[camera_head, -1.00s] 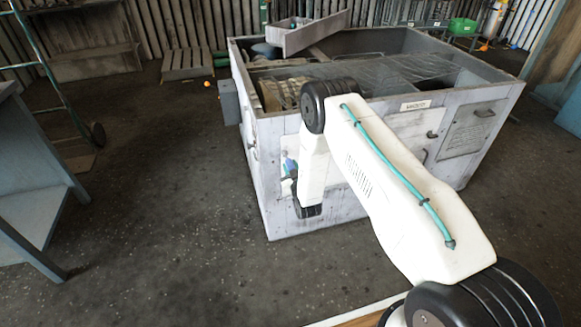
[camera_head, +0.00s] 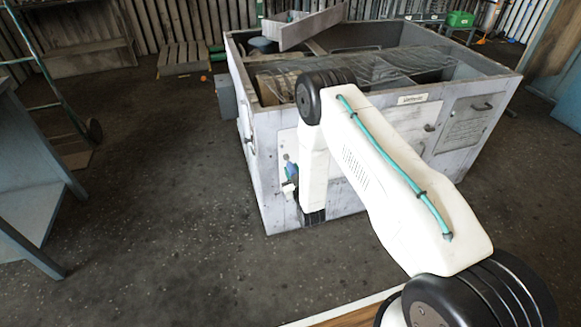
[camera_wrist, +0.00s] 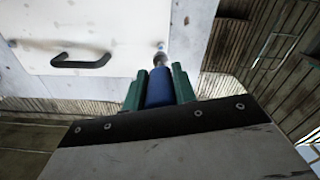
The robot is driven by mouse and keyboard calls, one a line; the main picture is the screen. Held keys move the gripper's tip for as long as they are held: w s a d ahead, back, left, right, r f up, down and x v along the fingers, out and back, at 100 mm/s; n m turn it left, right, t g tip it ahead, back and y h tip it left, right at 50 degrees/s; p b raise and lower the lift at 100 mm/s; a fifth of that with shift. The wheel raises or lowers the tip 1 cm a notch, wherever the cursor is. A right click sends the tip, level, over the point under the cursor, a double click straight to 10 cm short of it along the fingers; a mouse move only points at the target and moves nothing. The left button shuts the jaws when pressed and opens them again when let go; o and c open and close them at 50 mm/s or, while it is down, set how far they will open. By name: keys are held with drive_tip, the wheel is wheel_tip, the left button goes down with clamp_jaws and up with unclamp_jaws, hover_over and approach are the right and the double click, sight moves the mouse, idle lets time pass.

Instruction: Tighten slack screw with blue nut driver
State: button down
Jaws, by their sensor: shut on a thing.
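My gripper (camera_wrist: 159,88) has green fingers and is shut on the blue handle of the nut driver (camera_wrist: 160,86). The driver's metal shank points away from the gripper towards the white panel (camera_wrist: 110,25), close to the panel's right edge. Its tip looks at or very near the panel face; I cannot tell whether it touches. The slack screw cannot be made out, perhaps hidden by the tip. In the head view, the blue of the driver or gripper area is small against the left face of the grey housing (camera_head: 265,215), partly hidden by my arm.
A black handle (camera_wrist: 80,61) sticks out of the panel, left of the driver. The housing is open-topped, with a loose board (camera_head: 305,28) across its far rim. A blue-grey bench (camera_head: 35,200) stands at left. The floor between bench and housing is clear.

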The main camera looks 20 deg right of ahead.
drive_tip(key=s, duration=0.6)
drive_tip(key=shift+s, duration=0.4)
